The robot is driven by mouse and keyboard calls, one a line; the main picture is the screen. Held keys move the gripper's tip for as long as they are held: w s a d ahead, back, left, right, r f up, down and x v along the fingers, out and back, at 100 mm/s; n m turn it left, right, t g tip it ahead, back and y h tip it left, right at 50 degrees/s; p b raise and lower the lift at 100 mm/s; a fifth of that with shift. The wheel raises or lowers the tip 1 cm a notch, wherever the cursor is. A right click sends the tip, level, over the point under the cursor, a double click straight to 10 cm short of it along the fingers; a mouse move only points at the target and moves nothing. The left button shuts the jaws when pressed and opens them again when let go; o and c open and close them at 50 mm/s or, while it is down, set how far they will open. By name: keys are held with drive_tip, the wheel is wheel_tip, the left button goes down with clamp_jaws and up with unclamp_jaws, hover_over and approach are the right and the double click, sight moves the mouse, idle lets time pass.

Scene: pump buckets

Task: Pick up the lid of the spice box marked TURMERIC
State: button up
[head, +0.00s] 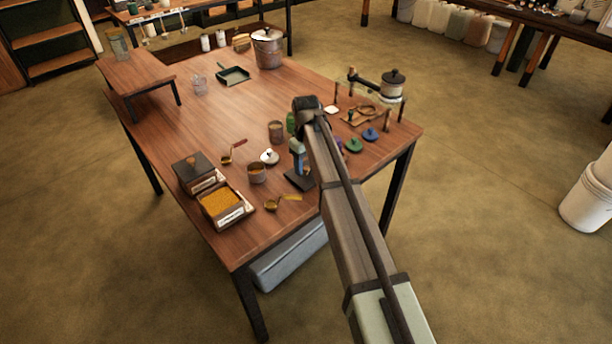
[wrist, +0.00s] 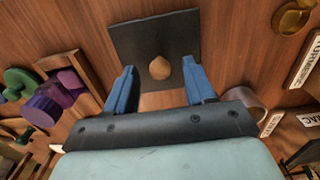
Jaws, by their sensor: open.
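A dark square lid (wrist: 128,38) with a round wooden knob (wrist: 160,68) lies flat on the table; it also shows in the head view (head: 298,180). My gripper (wrist: 158,76) is open and empty above the lid, its blue fingers on either side of the knob without visible contact. In the head view my gripper (head: 297,158) is partly hidden by my arm. An open box of yellow-orange spice (head: 222,203) stands at the table's front left. A white label (wrist: 305,60), seemingly reading TURMERIC, is at the wrist view's right edge.
A dark-lidded box (head: 193,172) stands beside the open box. A yellow scoop (head: 283,202), a brown cup (head: 257,173) and a white lid (head: 269,157) are left of my gripper. Coloured lids (head: 354,146) and a wooden rack (head: 357,117) are on the right.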

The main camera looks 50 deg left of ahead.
drive_tip(key=shift+f, duration=0.4)
drive_tip(key=shift+c, duration=0.3)
clamp_jaws()
